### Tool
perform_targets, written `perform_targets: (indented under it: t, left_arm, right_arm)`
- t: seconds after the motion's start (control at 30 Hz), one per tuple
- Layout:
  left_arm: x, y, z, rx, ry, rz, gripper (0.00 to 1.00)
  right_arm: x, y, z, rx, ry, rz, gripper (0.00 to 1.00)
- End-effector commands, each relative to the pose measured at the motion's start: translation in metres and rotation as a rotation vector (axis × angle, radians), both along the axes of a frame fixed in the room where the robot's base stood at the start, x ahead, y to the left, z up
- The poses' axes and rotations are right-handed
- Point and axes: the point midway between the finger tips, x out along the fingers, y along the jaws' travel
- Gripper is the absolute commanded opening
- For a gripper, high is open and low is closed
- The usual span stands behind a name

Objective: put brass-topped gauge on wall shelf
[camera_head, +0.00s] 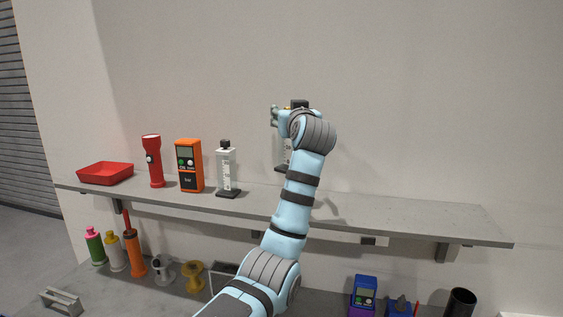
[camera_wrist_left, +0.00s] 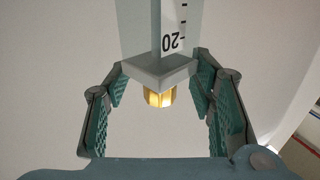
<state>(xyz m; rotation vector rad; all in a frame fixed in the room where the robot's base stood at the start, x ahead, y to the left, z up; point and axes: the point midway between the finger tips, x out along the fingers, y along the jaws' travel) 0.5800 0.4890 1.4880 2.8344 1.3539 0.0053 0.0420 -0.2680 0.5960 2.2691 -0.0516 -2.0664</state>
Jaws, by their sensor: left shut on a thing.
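The brass-topped gauge shows in the left wrist view as a clear body with a scale (camera_wrist_left: 172,32), a grey cap (camera_wrist_left: 160,70) and a brass knob (camera_wrist_left: 159,96). My left gripper (camera_head: 280,116) is shut on it, with a finger pad on each side near the cap. In the head view the lower part of the gauge (camera_head: 284,158) hangs upright below the gripper, partly hidden by my arm. Its base appears a little above the grey wall shelf (camera_head: 400,216). My right gripper is in neither view.
On the shelf stand a red tray (camera_head: 105,173), a red flashlight (camera_head: 153,160), an orange meter (camera_head: 189,165) and a black-topped gauge (camera_head: 227,168). The shelf's right part is clear. Below are several bottles and spools, a blue meter (camera_head: 364,296) and a black cup (camera_head: 461,302).

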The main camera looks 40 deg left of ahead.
Motion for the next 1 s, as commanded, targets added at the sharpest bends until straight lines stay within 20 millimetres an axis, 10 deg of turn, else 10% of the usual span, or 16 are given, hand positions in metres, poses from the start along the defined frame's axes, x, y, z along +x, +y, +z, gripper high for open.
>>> perform_targets:
  t: [0.4, 0.77, 0.8, 1.0]
  left_arm:
    - [-0.002, 0.002, -0.089, 0.001, 0.002, 0.004, 0.0]
    - [-0.002, 0.002, -0.099, 0.001, -0.002, 0.003, 0.0]
    - [-0.002, 0.002, -0.099, -0.001, -0.001, 0.003, 0.53]
    - [-0.001, 0.002, -0.098, -0.001, -0.001, 0.003, 0.7]
  right_arm:
    - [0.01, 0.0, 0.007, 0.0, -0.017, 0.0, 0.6]
    - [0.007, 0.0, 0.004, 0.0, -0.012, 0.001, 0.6]
    - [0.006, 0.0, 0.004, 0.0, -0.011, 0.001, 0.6]
    - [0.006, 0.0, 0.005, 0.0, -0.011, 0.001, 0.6]
